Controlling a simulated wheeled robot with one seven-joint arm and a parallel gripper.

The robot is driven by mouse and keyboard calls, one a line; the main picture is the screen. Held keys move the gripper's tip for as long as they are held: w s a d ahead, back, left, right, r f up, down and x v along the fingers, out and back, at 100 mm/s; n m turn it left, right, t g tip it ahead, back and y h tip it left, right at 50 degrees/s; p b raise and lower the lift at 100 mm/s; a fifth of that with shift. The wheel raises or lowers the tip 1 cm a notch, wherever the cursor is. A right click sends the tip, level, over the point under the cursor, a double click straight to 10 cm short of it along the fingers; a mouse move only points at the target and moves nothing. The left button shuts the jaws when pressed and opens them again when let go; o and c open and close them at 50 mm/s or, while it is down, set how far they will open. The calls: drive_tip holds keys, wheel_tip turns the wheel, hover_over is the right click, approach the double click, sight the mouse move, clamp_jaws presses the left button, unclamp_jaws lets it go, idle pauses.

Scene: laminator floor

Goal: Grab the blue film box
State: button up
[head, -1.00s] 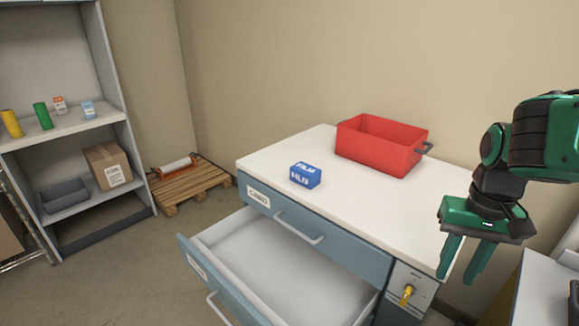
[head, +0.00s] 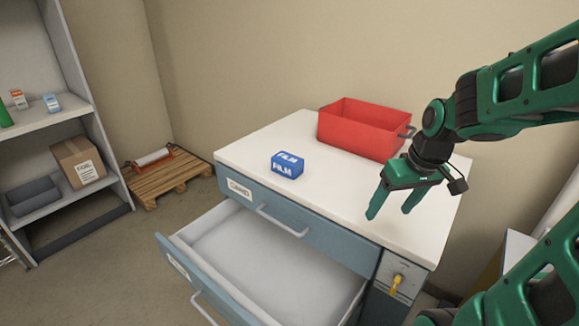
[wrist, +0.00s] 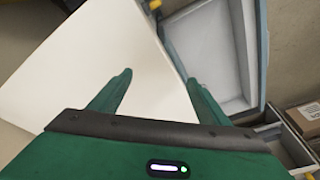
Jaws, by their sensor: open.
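The blue film box (head: 287,165) with white "FILM" lettering sits on the white top of the cabinet (head: 330,190), left of the red bin. My gripper (head: 388,212) is open and empty. It is above the right part of the cabinet top, to the right of the box and apart from it. In the wrist view my gripper's two fingers (wrist: 155,88) are spread over the bare white top (wrist: 95,60). The box does not show in the wrist view.
A red bin (head: 358,134) with a grey handle stands at the back of the cabinet top. A lower drawer (head: 262,262) is pulled out and empty. A yellow key (head: 396,285) sticks out at the front right. Shelves (head: 45,130) stand at the left.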

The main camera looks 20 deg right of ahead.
sight(293, 161)
drive_tip(key=w+a+n+t+y, duration=0.1)
drive_tip(key=w+a+n, duration=0.1)
drive_tip(key=w, duration=0.3)
drive_tip(key=w+a+f+n+t+y, duration=0.1)
drive_tip(key=w+a, duration=0.2)
drive_tip(key=w, duration=0.3)
drive_tip(key=w+a+f+n+t+y, duration=0.1)
drive_tip(key=w+a+n, duration=0.1)
drive_tip(key=w, duration=0.4)
drive_tip(key=shift+a+f+n+t+y, duration=0.1)
drive_tip(key=shift+a+n+t+y, duration=0.05)
drive_tip(key=shift+n+t+y, duration=0.2)
drive_tip(key=w+a+t+y, duration=0.1)
drive_tip(key=w, duration=0.2)
drive_tip(key=w+a+r+n+t+y, duration=0.1)
drive_tip(key=w+a, duration=0.1)
drive_tip(key=w, duration=0.1)
drive_tip(key=w+a+n+t+y, duration=0.1)
drive_tip(key=w, duration=0.2)
drive_tip(key=shift+w+a+r, duration=0.15)
drive_tip(key=shift+a+r, duration=0.05)
drive_tip(key=shift+r, duration=0.15)
drive_tip(key=x, duration=0.5)
drive_tip(key=shift+w, duration=0.1)
drive_tip(key=shift+d+f+x, duration=0.15)
drive_tip(key=shift+x, duration=1.2)
drive_tip(key=shift+d+f+x, duration=0.1)
drive_tip(key=shift+d+x, duration=0.05)
drive_tip(key=shift+x, duration=1.15)
drive_tip(key=c, duration=1.4)
